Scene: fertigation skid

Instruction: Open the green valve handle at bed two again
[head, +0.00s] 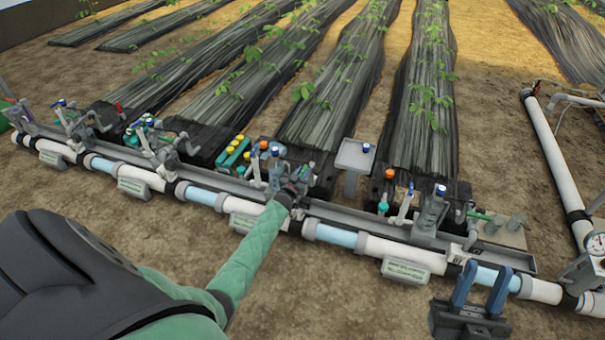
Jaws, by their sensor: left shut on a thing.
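My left gripper (299,180) is at the valve station in the middle of the pipe, at the end of my green-sleeved arm. It is shut on what looks like the green valve handle (311,164). Only a small green bit shows past the jaws, and the gripper hides the rest, so I cannot tell the handle's angle. Another green handle (479,215) sticks out sideways at the right-hand station. My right gripper (480,286) is at the lower right, in front of the pipe. Its two blue fingers stand apart with nothing between them.
A white and clear-blue pipe (335,236) runs across along a grey tray, with label plates (406,271) too small to read. Bottles (431,210) and coloured caps crowd the tray. A pressure gauge (597,244) is at the far right. Bare soil lies in front.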

